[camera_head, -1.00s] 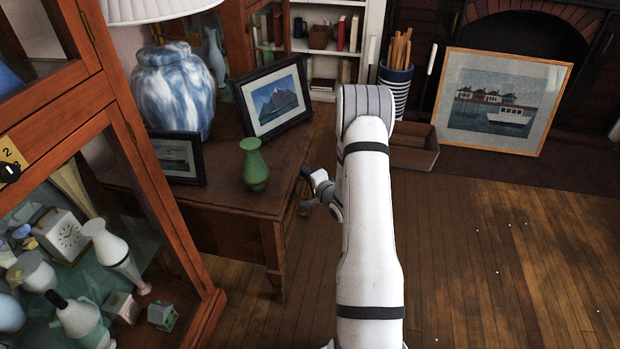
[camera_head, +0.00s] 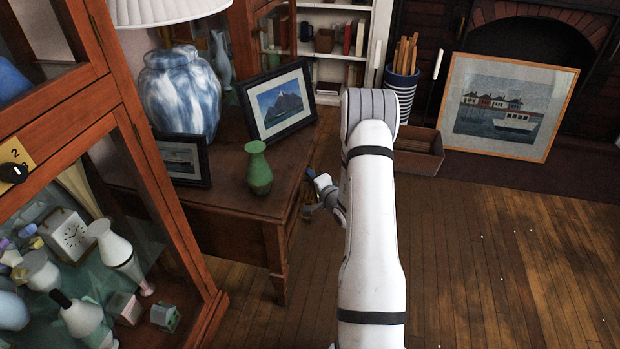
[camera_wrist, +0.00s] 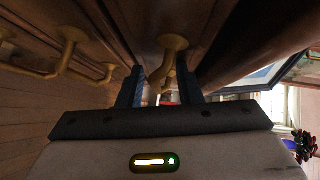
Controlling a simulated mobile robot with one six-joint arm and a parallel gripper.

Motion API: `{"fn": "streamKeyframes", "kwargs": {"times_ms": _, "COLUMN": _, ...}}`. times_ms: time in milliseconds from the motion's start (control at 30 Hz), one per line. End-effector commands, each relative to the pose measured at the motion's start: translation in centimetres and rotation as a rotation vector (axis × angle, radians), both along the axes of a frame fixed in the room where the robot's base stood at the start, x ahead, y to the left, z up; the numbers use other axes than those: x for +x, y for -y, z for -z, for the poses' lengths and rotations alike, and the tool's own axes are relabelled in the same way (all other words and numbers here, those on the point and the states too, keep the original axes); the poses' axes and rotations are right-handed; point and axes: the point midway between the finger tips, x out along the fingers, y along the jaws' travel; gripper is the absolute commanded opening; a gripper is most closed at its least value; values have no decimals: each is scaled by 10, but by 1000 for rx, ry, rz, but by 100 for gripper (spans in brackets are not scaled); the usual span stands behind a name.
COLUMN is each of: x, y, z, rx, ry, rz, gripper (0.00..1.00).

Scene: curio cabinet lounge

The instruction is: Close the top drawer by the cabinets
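The wooden table (camera_head: 245,205) stands beside the glass cabinet; its handle side faces away from the head camera, so I cannot tell how far any drawer sticks out. In the wrist view a brass handle (camera_wrist: 172,45) on a wooden front (camera_wrist: 140,18) lies ahead of and between my fingers. A second brass handle (camera_wrist: 68,50) shows further left. My gripper (camera_wrist: 160,75) has its two blue fingers apart, around the handle's near part; I cannot tell whether they touch it. In the head view my gripper (camera_head: 310,194) is at the table's right edge.
A green vase (camera_head: 258,170), picture frames (camera_head: 279,101) and a blue-white lamp (camera_head: 180,92) stand on the table. The glass cabinet (camera_head: 165,190) is at the left. A box (camera_head: 418,160) and a large picture (camera_head: 508,105) stand behind my arm. The floor at the right is mostly clear.

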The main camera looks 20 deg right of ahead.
Motion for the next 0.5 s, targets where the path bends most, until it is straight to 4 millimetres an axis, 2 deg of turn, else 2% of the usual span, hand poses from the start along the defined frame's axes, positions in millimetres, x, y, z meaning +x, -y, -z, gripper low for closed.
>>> {"fn": "streamKeyframes", "kwargs": {"times_ms": 300, "x": -54, "y": 9, "z": -4, "rx": 5, "ry": -14, "rz": 9, "gripper": 32}}
{"fn": "streamKeyframes", "kwargs": {"times_ms": 500, "x": -70, "y": 10, "z": -4, "rx": 6, "ry": -16, "rz": 9, "gripper": 32}}
